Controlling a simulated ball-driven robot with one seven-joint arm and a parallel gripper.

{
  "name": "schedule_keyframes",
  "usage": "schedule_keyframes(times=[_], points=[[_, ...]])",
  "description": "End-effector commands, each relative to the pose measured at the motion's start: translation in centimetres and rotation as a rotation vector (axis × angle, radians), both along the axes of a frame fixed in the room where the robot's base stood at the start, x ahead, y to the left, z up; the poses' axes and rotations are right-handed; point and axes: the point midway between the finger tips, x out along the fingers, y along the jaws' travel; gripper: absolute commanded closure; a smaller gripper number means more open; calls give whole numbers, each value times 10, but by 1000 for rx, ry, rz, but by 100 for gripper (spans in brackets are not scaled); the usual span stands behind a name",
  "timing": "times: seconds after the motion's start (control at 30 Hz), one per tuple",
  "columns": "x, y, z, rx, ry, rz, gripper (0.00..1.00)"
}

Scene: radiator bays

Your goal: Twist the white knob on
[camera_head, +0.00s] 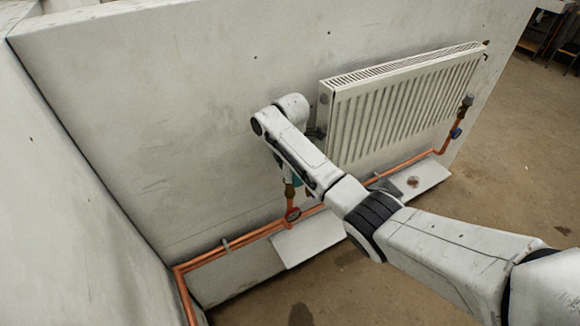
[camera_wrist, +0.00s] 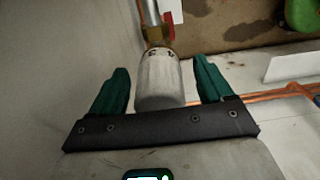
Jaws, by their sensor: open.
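In the wrist view the white knob (camera_wrist: 160,82), a ribbed cylinder, sits on a brass valve fitting (camera_wrist: 155,35). My gripper (camera_wrist: 160,68) is open, with one green finger on each side of the knob. A gap shows between each finger and the knob, so they appear apart. In the head view my arm hides the knob and most of my gripper at the radiator's lower left. The radiator (camera_head: 400,105) is white and hangs on the grey wall.
Copper pipes (camera_head: 235,242) run low along the wall. A blue-handled valve (camera_head: 456,133) is at the radiator's right end. A pale board (camera_head: 305,240) lies below the pipes. The side wall (camera_head: 60,200) closes the left; open floor (camera_head: 530,170) lies to the right.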

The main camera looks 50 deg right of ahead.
Motion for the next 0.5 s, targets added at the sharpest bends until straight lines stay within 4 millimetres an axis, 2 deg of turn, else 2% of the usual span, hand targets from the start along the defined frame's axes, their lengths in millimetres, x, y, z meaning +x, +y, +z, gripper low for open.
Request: schedule_keyframes(times=[0.1, 0.5], points=[[0, 0, 0, 0, 0, 0, 20], [0, 0, 0, 0, 0, 0, 59]])
